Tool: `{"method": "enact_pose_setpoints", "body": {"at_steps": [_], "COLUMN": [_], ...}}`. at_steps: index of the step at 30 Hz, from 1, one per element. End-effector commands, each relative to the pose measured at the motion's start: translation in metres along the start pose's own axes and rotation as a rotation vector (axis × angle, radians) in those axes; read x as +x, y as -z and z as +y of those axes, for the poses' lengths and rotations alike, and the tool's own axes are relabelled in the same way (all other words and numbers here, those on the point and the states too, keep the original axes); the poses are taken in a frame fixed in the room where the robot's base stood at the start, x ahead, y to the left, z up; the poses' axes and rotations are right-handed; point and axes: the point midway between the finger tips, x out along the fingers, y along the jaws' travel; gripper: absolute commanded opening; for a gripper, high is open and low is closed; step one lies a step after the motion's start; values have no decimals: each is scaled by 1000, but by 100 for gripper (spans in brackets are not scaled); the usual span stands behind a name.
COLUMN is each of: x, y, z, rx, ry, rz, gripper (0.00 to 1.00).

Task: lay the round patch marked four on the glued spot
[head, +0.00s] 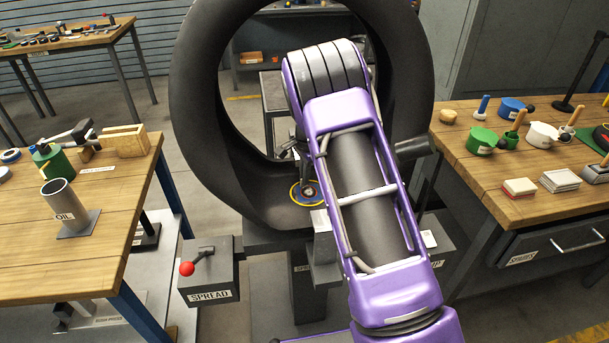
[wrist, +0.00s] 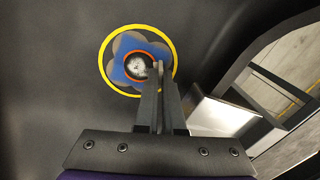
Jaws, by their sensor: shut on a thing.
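My gripper (wrist: 158,70) is shut, its two fingers close together, reaching down to the inner wall of the big black tyre (head: 205,110). At its fingertips is a round patch (wrist: 139,66) with an orange ring and a pale speckled middle; no mark of four is readable. Behind it are blue and grey lobes (wrist: 133,45) inside a yellow ring (wrist: 104,80) on the tyre wall. The glue cannot be told apart from the blue and grey. The head view shows the same yellow-ringed spot (head: 296,203). Whether the patch touches the wall cannot be told.
The tyre stands upright around my arm. A box marked SPREAD (head: 209,277) with a red-knobbed lever stands at the lower left. A bench with an OIL cup (head: 66,205) is at left; one with pots (head: 543,134) is at right.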

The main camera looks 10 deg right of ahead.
Motion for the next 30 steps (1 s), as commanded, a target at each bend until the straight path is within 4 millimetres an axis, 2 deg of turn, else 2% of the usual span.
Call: {"method": "enact_pose_setpoints", "body": {"at_steps": [4,6,10,20,30], "x": [1,1,1,-1,-22], "y": [0,0,0,0,0], "z": [1,1,1,0,-3], "rx": [0,0,0,0,0], "ry": [-2,-2,-2,-1,0], "rz": [-1,-1,0,0,0], "gripper": [0,16,40,40,40]}}
